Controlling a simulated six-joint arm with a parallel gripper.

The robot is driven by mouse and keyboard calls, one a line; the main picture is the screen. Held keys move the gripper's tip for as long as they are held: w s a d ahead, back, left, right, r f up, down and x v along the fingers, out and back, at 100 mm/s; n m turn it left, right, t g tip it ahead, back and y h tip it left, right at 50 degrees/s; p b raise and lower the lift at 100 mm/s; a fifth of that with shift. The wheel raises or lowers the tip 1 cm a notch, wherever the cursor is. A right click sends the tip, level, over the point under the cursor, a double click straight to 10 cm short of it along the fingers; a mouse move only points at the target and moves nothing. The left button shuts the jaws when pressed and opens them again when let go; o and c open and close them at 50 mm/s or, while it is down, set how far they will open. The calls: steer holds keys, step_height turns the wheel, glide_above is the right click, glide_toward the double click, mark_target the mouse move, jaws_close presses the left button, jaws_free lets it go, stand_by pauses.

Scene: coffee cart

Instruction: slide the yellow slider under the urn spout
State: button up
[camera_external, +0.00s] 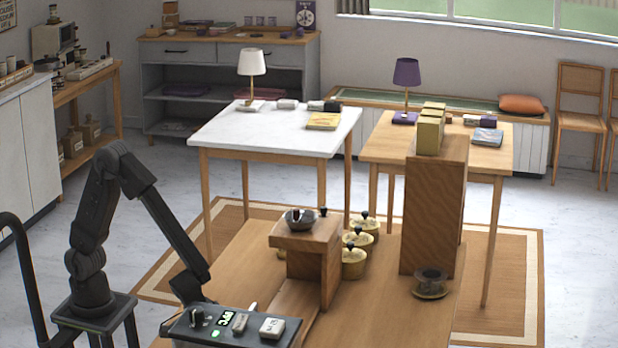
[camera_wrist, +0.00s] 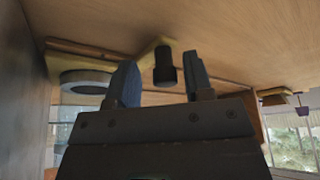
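In the wrist view, my gripper (camera_wrist: 160,60) has its two dark fingers spread apart. A black cylindrical knob (camera_wrist: 164,68) shows in the gap between the fingers, with clear space on both sides. A yellow piece (camera_wrist: 149,47), seemingly the yellow slider, shows beside the knob against a wooden surface; most of it is hidden. In the external view, my arm reaches down behind the dark control panel, which hides my gripper and the slider. I cannot make out the urn spout for certain in either view.
A pale ring-topped clear cylinder (camera_wrist: 86,82) stands left of the fingers in the wrist view. In the external view, a wooden stand (camera_external: 305,235) bears a grey bowl (camera_external: 299,219). A tall wooden block (camera_external: 430,215) and dark cup (camera_external: 430,282) are right.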

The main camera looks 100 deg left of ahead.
steer(key=v, duration=1.3)
steer(key=shift+r, duration=0.35)
steer(key=shift+s+d, duration=0.15)
steer(key=s+a+r+m+t+h, duration=0.1)
steer(key=s+a+r+m, duration=0.1)
steer(key=s, duration=0.4)
steer(key=s+a+r+m+t+h, duration=0.1)
steer(key=s+r+m+h, duration=0.1)
steer(key=s+r+m, duration=0.2)
steer(key=s+m, duration=0.3)
steer(key=shift+s+a+r, duration=0.15)
steer(key=shift+s+a, duration=0.05)
steer(key=shift+a, duration=0.2)
